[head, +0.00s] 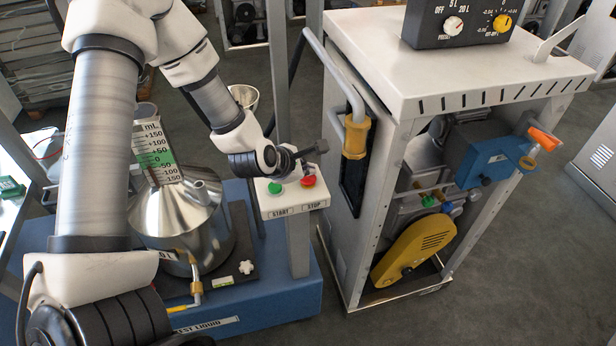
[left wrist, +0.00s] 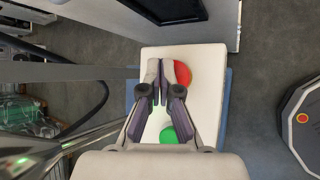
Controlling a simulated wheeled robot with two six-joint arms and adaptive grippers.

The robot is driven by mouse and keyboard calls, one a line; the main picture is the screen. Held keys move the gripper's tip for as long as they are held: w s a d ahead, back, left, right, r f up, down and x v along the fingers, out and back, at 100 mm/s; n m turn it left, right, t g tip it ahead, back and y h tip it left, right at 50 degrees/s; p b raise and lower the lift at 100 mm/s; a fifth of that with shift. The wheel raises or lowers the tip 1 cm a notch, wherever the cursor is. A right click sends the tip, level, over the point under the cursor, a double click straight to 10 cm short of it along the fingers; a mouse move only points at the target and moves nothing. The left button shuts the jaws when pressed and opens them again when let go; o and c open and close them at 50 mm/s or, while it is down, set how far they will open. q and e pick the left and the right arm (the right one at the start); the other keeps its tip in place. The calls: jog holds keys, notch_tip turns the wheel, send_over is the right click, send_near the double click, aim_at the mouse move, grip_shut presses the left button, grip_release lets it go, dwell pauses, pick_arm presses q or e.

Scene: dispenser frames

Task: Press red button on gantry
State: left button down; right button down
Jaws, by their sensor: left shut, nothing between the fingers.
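The red button (head: 308,181) sits above the STOP label on a white button box (head: 292,203) fixed to a grey post. The green button (head: 275,187) is beside it, above START. My left gripper (head: 318,148) is shut and empty, and appears above the box. In the left wrist view its closed fingertips (left wrist: 162,72) lie over the box and overlap the left edge of the red button (left wrist: 183,74). The green button (left wrist: 168,135) is partly hidden by a finger. I see no contact with the red button. My right gripper is not in view.
A steel funnel-topped vessel (head: 180,215) with a graduated scale stands on a blue base (head: 285,295) left of the post. A white dispenser cabinet (head: 350,215) with a grey hose and yellow-handled nozzle (head: 356,137) stands close on the right.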

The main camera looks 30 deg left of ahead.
aim_at(307, 179)
pick_arm(q)
jog(key=shift+f+b, duration=0.45)
jog(key=shift+b, duration=0.15)
dwell(0.5)
jog(key=shift+r, duration=0.1)
jog(key=shift+r+p, duration=0.6)
jog(key=shift+r, duration=0.2)
jog(key=shift+r, duration=0.1)
notch_tip(307, 179, up, 5)
jog(key=p, duration=0.3)
jog(key=shift+p, duration=0.35)
dwell(0.5)
